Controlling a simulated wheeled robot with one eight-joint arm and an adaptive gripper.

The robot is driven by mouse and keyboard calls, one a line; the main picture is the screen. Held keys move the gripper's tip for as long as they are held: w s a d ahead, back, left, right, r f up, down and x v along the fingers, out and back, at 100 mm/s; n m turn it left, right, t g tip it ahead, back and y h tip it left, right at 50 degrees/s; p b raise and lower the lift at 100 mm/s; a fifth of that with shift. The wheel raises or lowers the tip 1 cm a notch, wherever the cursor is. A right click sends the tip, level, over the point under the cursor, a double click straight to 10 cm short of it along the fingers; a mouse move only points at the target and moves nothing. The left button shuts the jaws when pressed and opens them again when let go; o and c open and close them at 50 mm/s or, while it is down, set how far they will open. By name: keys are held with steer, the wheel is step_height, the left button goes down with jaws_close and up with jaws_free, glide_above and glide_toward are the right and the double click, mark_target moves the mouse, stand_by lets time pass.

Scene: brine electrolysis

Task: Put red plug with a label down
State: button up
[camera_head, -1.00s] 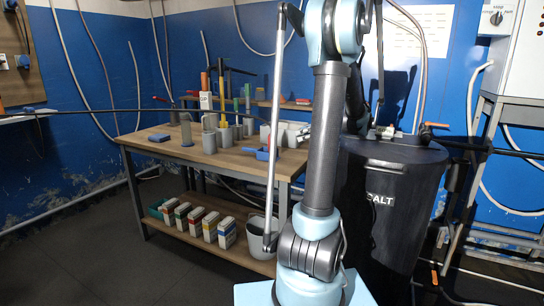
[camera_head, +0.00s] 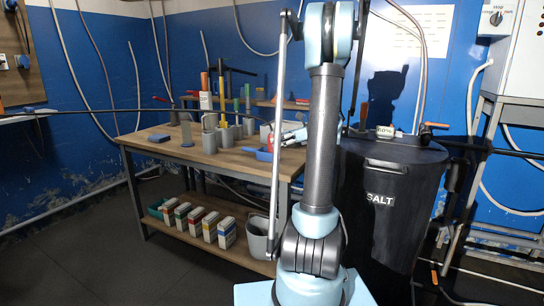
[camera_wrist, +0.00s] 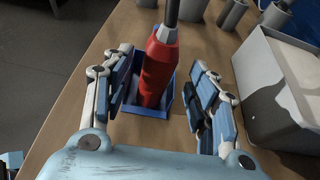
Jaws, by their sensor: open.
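In the wrist view the red plug (camera_wrist: 157,70), with a dark rod or cable at its upper end, rises from a small blue tray (camera_wrist: 133,108) on the wooden table. Its lower end is inside the tray. My gripper (camera_wrist: 163,85) is open, with one finger on each side of the plug and gaps between. No label can be made out on the plug. In the head view the blue tray (camera_head: 264,155) is at the table's right end, with my gripper (camera_head: 284,134) beside it, partly hidden by my arm.
A pale open box (camera_wrist: 285,90) stands close to the right finger, and grey cups (camera_wrist: 230,14) stand beyond it. The wooden table (camera_head: 215,158) holds several cups and tools. The black SALT barrel (camera_head: 385,200) is right of the table.

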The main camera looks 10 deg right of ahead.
steer(key=x, duration=0.4)
steer(key=shift+a+f, duration=0.15)
steer(key=shift+a, duration=0.05)
steer(key=shift+c, duration=0.5)
jaws_close()
